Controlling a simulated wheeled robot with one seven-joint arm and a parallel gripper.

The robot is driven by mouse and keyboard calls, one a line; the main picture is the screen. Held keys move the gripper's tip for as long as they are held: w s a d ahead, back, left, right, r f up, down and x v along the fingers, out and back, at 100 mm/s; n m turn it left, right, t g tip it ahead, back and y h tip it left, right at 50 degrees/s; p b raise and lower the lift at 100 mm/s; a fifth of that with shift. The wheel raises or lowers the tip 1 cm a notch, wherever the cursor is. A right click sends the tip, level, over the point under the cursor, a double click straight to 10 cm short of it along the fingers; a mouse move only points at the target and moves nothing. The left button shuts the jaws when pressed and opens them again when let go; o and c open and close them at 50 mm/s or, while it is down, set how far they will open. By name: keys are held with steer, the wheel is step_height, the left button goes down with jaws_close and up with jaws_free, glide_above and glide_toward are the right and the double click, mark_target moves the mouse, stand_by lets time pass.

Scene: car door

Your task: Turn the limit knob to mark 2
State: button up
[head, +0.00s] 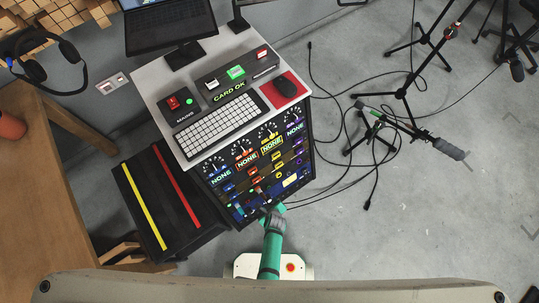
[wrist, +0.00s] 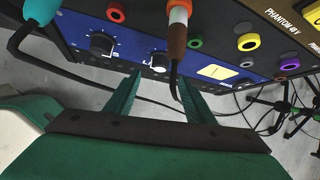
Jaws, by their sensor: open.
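The left black knob (wrist: 102,43) stands clear of my fingers. The right black knob (wrist: 158,60) has white marks and a partly hidden label; I cannot read its setting. My gripper (wrist: 159,77) is open, with its green fingertips just short of the right knob and to either side of it. Nothing is held. In the head view my gripper (head: 270,211) is at the lower edge of the rack front (head: 212,178); the knobs are too small to tell there.
A teal plug (wrist: 40,12) is at upper left. Coloured sockets, including a yellow one (wrist: 248,42), lie right. Cables and stands (head: 385,115) occupy the floor right.

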mark_target(269, 201)
steer(key=x, duration=0.4)
steer(key=shift+w, duration=0.15)
steer(key=shift+x, duration=1.6)
steer(key=shift+f, duration=0.1)
steer(key=c, duration=1.1)
